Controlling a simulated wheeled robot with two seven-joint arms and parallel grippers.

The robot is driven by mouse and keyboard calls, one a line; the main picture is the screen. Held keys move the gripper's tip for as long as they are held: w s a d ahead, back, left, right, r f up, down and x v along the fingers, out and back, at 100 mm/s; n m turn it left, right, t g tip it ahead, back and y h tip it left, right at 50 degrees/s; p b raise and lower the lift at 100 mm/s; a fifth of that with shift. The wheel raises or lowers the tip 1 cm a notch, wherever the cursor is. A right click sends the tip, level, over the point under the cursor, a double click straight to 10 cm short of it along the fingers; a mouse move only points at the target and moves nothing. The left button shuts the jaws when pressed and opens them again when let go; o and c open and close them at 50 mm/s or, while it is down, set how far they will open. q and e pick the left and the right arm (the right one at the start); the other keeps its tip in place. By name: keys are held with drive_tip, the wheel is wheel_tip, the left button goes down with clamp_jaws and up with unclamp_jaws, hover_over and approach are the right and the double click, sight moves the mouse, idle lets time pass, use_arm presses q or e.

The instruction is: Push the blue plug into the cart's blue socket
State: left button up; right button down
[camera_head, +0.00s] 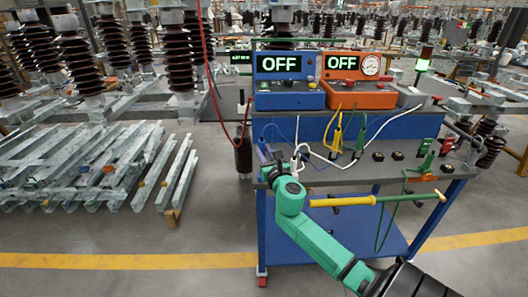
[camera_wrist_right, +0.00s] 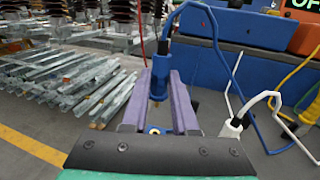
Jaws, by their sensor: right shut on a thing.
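My right gripper (camera_head: 268,158) is over the near left corner of the cart (camera_head: 262,225). In the right wrist view its two purple fingers (camera_wrist_right: 160,100) are shut on the blue plug (camera_wrist_right: 159,78), which looks upright. A blue cable arches up from the plug's top and off to the right. The tip looks close above the ring; the exact gap is hard to tell. The gripper mostly hides plug and socket in the head view. My left gripper is not in view.
A white plug (camera_wrist_right: 231,128) with its white cable is close right of the fingers. Yellow and green plugs, black knobs and a yellow rod (camera_head: 340,201) are further right. Blue (camera_head: 289,95) and orange (camera_head: 358,95) units reading OFF stand at the back. Metal beams (camera_head: 85,165) lie left.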

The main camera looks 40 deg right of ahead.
wheel_tip(320, 180, down, 5)
drive_tip(key=b, duration=0.3)
drive_tip(key=shift+b, duration=0.35)
drive_tip(key=shift+d, duration=0.1)
drive_tip(key=shift+r+p, duration=0.1)
drive_tip(key=shift+p, duration=0.2)
idle(0.7)
drive_tip(key=shift+f+b, duration=1.35)
drive_tip(key=shift+f, duration=0.2)
drive_tip(key=c, duration=0.6)
unclamp_jaws()
